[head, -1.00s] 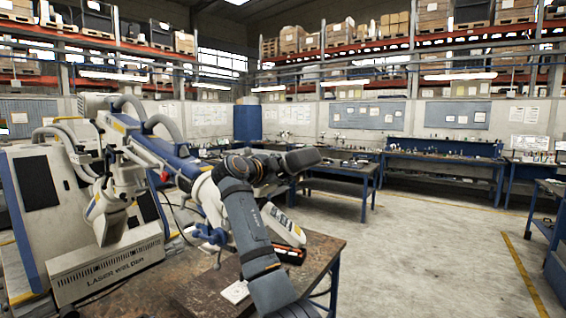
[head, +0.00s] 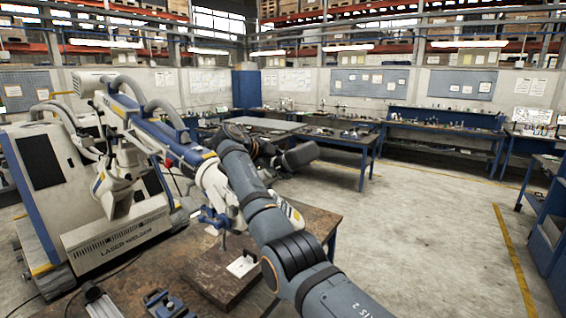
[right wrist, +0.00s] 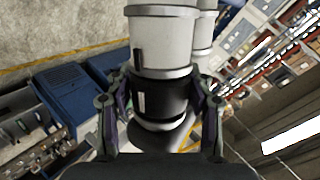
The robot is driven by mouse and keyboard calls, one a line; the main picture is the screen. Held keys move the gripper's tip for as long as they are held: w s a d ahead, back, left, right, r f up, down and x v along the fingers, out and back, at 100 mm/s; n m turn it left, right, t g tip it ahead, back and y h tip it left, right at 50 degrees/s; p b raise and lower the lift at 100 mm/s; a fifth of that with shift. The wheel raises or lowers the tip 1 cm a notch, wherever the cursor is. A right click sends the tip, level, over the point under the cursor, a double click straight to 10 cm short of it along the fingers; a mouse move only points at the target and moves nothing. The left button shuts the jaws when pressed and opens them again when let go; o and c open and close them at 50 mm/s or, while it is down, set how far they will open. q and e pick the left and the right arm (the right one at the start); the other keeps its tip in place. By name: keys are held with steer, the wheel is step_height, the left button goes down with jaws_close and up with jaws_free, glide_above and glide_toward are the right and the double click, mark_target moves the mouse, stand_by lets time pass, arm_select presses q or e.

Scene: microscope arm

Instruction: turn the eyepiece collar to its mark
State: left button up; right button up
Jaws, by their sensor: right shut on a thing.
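In the right wrist view the black eyepiece collar (right wrist: 163,100) sits around a white eyepiece tube (right wrist: 165,45). The tube has a short dark line and the collar a short pale line. They show close to one line, though I cannot tell exact alignment. My right gripper (right wrist: 161,92) is shut on the collar, one finger at each side. In the head view my right arm crosses in front of the white and blue microscope arm (head: 178,142). It hides the collar and most of the eyepiece end. My left gripper is not in view.
The laser welder cabinet (head: 122,237) stands at the left. A brown bench (head: 318,222) lies below the microscope arm, with a white card (head: 241,266) and dark fixtures (head: 166,303) on it. The floor at the right is clear up to the far benches (head: 440,142).

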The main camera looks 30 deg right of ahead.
steer(key=o, duration=1.2)
steer(key=shift+c, duration=0.2)
steer(key=v, duration=1.2)
steer(key=shift+f, duration=0.1)
